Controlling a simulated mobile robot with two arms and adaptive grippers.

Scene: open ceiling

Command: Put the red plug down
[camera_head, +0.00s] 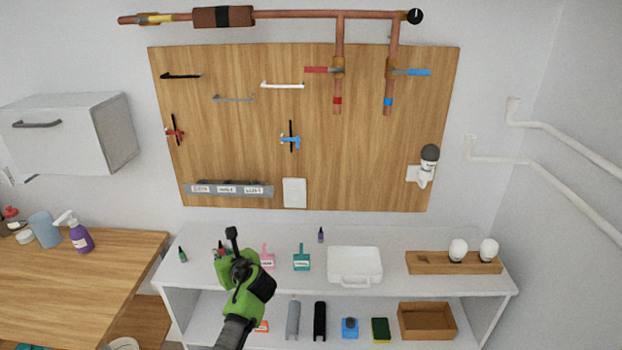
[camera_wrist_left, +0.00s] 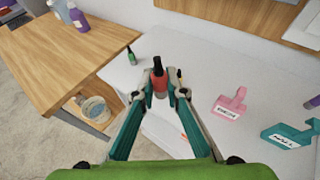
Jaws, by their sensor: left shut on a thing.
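The red plug (camera_wrist_left: 160,84), red with a black top, sits between the fingertips of my left gripper (camera_wrist_left: 160,95) in the left wrist view. The gripper is shut on it, and the plug looks roughly upright. In the head view my left gripper (camera_head: 224,251) is over the left part of the white shelf top (camera_head: 205,240); its green body hides most of the plug. I cannot tell whether the plug's bottom touches the shelf. My right gripper is not in view.
A green bottle (camera_head: 182,254) stands left of the gripper. A pink tool (camera_head: 267,261) and a teal tool (camera_head: 301,262) stand to its right, then a white case (camera_head: 354,265) and a wooden bulb holder (camera_head: 430,263). A wooden table (camera_head: 70,285) is at left.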

